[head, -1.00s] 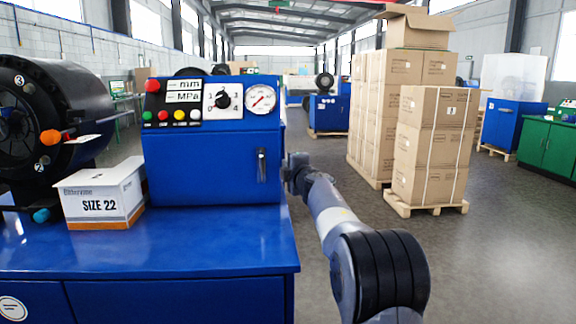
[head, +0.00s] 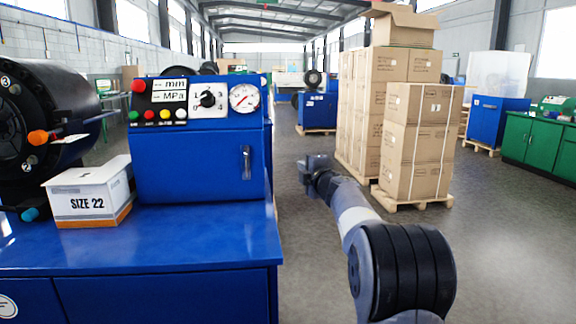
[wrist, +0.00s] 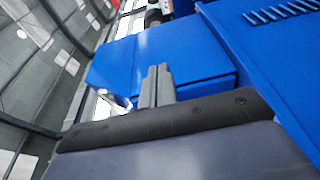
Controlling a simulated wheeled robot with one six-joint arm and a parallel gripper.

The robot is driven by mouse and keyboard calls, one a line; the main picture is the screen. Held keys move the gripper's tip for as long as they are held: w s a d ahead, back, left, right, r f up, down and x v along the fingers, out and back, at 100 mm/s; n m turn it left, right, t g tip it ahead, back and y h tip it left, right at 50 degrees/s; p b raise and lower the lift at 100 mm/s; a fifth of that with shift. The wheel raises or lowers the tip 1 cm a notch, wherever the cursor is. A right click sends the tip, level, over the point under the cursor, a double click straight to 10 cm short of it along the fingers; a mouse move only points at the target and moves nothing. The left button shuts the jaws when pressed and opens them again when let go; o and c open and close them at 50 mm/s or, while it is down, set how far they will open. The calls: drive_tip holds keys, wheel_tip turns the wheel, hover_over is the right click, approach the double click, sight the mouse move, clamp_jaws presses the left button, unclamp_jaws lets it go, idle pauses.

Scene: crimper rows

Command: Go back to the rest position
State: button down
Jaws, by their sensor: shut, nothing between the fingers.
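My gripper (wrist: 157,87) shows in the wrist view with its two grey fingers pressed together and nothing between them. In the head view my arm reaches forward on the right of the blue crimper, and its far end is held over the open aisle, clear of the machine. The fingers cannot be made out in the head view. The blue control cabinet (head: 197,165) stands to the left of my arm, with buttons, a dial and a pressure gauge (head: 244,98). In the wrist view a blue machine body (wrist: 270,60) fills the right side.
A white SIZE 22 box (head: 92,195) sits on the blue bench top (head: 150,245), by the black crimper head (head: 50,115). Stacked cartons (head: 418,140) on a wooden pallet stand beyond my arm. Green cabinets (head: 535,145) are at the far right. The grey floor on the right is clear.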

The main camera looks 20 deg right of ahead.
drive_tip(key=shift+s+d, duration=0.25)
drive_tip(key=shift+d, duration=0.25)
